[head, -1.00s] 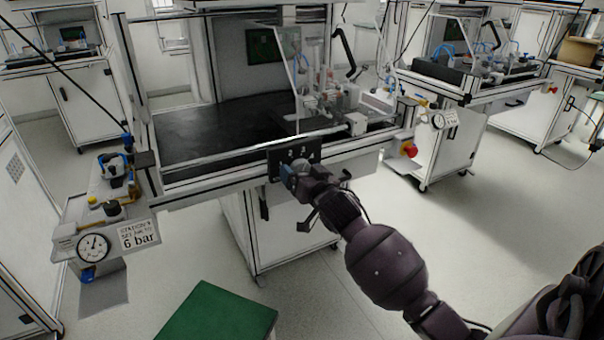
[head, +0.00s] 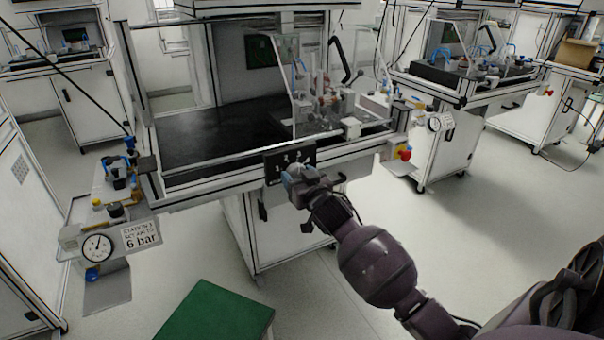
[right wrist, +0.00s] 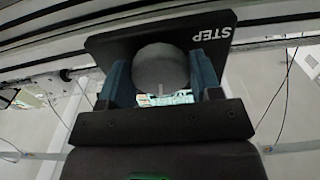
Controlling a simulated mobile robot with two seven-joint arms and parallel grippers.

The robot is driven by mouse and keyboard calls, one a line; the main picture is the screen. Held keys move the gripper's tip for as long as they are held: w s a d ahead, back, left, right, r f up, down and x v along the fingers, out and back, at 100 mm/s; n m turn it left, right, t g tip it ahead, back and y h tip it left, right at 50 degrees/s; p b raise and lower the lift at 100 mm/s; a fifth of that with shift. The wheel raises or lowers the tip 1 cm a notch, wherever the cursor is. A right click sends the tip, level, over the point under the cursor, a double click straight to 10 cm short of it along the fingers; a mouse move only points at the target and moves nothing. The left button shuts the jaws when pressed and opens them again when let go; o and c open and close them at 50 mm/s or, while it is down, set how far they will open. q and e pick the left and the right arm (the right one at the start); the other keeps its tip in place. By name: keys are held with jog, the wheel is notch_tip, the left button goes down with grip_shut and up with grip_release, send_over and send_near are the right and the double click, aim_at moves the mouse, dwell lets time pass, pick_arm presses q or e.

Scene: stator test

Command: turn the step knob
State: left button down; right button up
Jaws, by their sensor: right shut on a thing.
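The step knob (right wrist: 160,68) is a round grey knob on a black panel (right wrist: 112,44) marked STEP, seen in the right wrist view. The lettering reads upside down there. The blue-padded fingers of my right gripper (right wrist: 160,80) lie on both sides of the knob and are shut on it. In the head view the black panel (head: 272,158) hangs on the front of the bench, and my right gripper (head: 305,180) reaches up to it. The gripper hides the knob there. My left gripper is not in view.
The bench (head: 200,193) carries a black work surface (head: 200,135) and a fixture behind a clear shield. A red button (head: 405,154) sits at its right. A gauge (head: 97,247) beside a 6 bar sign is at left. A green-topped block (head: 218,310) stands in front.

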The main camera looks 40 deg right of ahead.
jog(key=shift+r+n+p, duration=0.3)
jog(key=shift+n+p, duration=0.2)
jog(key=shift+n, duration=0.4)
jog(key=n+p, duration=0.1)
jog(key=n, duration=0.1)
jog(key=shift+f+n, duration=0.15)
jog(key=shift+n, duration=0.25)
jog(key=shift+f+n+p, duration=0.1)
jog(key=shift+n+p, duration=0.3)
jog(key=shift+n, duration=0.4)
jog(key=shift+f, duration=0.1)
jog(key=o, duration=0.9)
